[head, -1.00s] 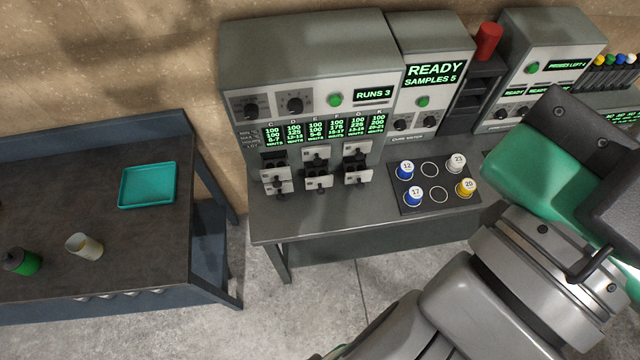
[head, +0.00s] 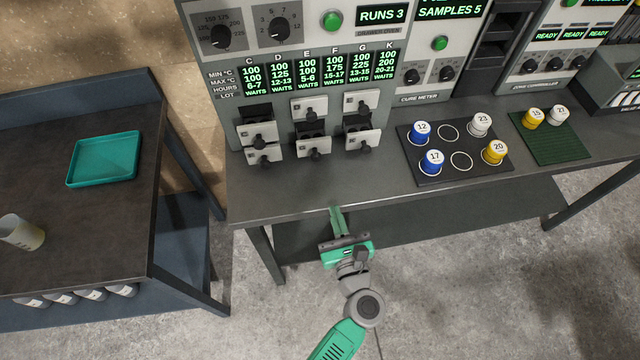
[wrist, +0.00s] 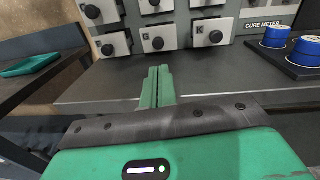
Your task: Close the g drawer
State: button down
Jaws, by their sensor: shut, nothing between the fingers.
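The drawers are pale fronts with dark knobs in three stacked pairs under the lettered display. In the right pair, an upper drawer front (head: 361,102) and a lower front (head: 362,141) have a dark gap with cups between them. The wrist view shows a K on the lower right front (wrist: 212,33). My gripper (head: 336,210) is shut and empty, fingers pointing at the press, near the bench's front edge, below and apart from the drawers.
The bench (head: 300,190) is clear in front of the drawers. A dark cup tray (head: 462,175) with blue, white and yellow cups lies to the right, a green mat (head: 560,148) beyond it. A side table (head: 90,225) with a teal tray (head: 104,158) stands left.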

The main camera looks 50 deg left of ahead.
jog(key=f+m, duration=0.1)
jog(key=f, duration=0.1)
jog(key=b, duration=0.2)
send_near(317, 160)
jog(key=x, duration=0.7)
jog(key=shift+d, duration=0.1)
